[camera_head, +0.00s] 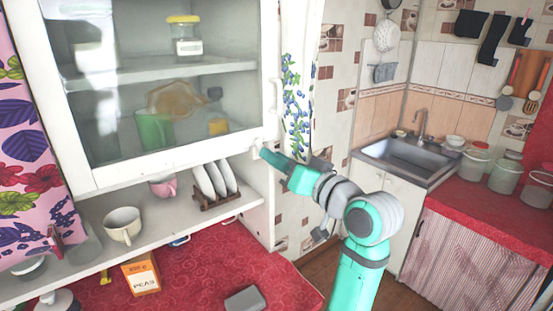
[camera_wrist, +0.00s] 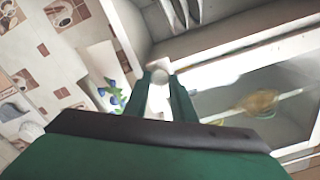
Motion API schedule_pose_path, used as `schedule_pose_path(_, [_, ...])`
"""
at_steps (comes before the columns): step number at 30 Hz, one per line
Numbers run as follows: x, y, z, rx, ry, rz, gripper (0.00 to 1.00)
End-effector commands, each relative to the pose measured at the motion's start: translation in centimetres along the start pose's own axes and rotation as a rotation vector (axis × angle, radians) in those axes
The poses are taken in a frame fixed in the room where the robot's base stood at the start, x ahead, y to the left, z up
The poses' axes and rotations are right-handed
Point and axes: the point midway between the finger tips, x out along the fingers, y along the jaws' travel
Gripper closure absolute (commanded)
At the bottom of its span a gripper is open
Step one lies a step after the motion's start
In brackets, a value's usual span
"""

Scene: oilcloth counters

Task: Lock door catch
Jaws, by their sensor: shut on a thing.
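The white wall cabinet's glazed door (camera_head: 150,163) is closed against its frame in the head view. The door catch (camera_wrist: 160,75) is a small, pale, rounded piece at the lower corner of the door, seen between my fingers in the wrist view. My gripper (camera_head: 265,154) reaches this lower right corner from the right. Its two green fingers (camera_wrist: 162,84) are shut on the catch, one on each side. The fingers and the small size in the head view hide much of the catch, so its exact turn is unclear.
A white door handle (camera_head: 274,97) stands out above my gripper. Below are an open shelf with a plate rack (camera_head: 215,200), a cup (camera_head: 123,225) and a pink mug (camera_head: 163,187). An orange box (camera_head: 140,275) stands on the red counter (camera_head: 190,277). A sink (camera_head: 405,158) is at right.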

Motion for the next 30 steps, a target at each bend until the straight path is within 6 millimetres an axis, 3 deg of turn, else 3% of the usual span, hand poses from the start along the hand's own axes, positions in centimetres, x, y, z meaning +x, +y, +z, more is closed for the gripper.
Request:
schedule_pose_path(15, [-0.02, 0.10, 0.06, 0.363, -0.001, 0.000, 0.99])
schedule_pose_path(30, [-0.04, 0.16, 0.06, 0.447, -0.001, 0.001, 0.99])
